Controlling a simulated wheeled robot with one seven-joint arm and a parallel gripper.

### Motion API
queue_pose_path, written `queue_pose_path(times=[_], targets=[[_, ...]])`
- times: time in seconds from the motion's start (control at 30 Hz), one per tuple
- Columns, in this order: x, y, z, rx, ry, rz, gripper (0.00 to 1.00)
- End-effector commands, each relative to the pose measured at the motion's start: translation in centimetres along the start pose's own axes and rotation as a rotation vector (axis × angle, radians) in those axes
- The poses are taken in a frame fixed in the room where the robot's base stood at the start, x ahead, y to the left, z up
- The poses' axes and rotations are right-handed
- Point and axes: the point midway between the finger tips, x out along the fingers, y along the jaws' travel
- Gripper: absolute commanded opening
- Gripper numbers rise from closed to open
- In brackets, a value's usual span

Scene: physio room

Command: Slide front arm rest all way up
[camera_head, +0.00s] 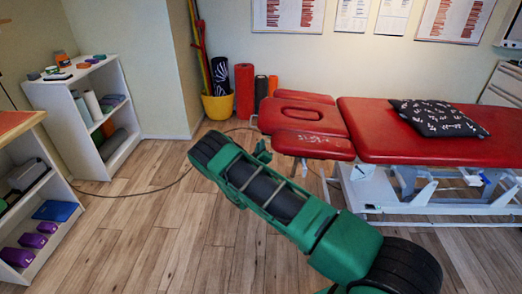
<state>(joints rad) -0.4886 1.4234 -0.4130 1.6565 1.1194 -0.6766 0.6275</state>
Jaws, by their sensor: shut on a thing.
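The front arm rest (314,145) is a red padded piece with pale marks on its top, at the near side of the treatment table's head end. It looks lower than the red head section with the face hole (300,113). The far arm rest (304,97) lies behind that section. My green arm reaches across the floor from the lower right, and my gripper (263,151) is at the left end of the front arm rest. The gripper is shut on the arm rest; its fingers are small and the exact grip spot is unclear.
The red treatment table (372,148) bears a black patterned pillow (437,118), with a white metal frame below. A yellow bucket (217,106) and rolled mats stand by the back wall. White shelves (60,96) stand left. A dark cable (150,190) crosses the otherwise open wooden floor.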

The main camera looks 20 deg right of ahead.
Motion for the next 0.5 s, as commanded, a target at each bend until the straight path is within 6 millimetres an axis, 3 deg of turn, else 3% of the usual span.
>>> queue_pose_path(times=[0.07, 0.1, 0.13, 0.5], targets=[[0.21, 0.42, 0.25, -0.001, -0.004, 0.008, 0.00], [0.21, 0.42, 0.24, -0.001, -0.004, 0.008, 0.20], [0.20, 0.40, 0.22, -0.001, -0.004, 0.007, 0.27], [-0.28, 0.11, 0.09, 0.000, -0.002, 0.003, 0.27]])
